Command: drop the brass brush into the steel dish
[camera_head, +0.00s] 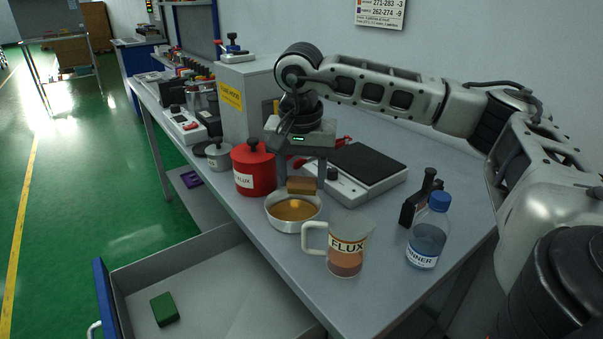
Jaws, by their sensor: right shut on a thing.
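The steel dish (273,218) is a round, shallow metal bowl near the table's front edge, with an amber-brown inside. My right gripper (302,178) is directly above the dish's far side, pointing down. It is shut on a brown block, which I take to be the brass brush (301,186). The brush is held level over the dish's back rim; I cannot tell whether it touches the rim. A small yellow patch shows inside the dish below the brush; I cannot tell whether it is bristles or something else. My left gripper is not in view.
A clear FLUX mug (346,262) stands close in front of the dish, and a red FLUX can (254,172) close behind left. A black-topped scale (367,164) is to the right. A blue-capped bottle (427,236) stands further right. An open drawer (226,286) juts out below.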

